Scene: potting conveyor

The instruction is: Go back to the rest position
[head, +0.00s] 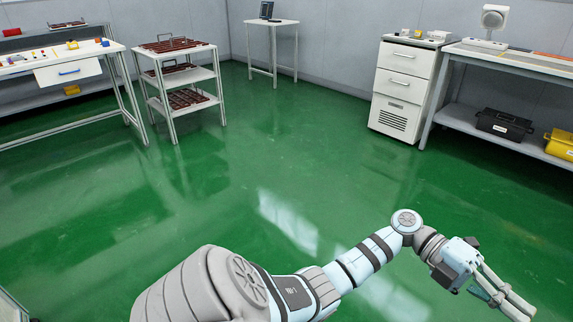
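One arm of mine comes in from the lower left and reaches across the bottom of the head view to the right. Its gripper, my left gripper (515,302), hangs over bare green floor at the lower right. Its fingers point down and to the right, away from all furniture. I see nothing held between them. The fingers overlap from this angle, so I cannot tell whether they are open or shut. My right gripper is not in view.
Open green floor (250,190) fills the middle. Along the far side stand a workbench (110,48), a shelf cart (190,50) with dark trays, a small table (284,23) with a laptop, a drawer cabinet (402,85) and a right bench (500,62) with bins underneath.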

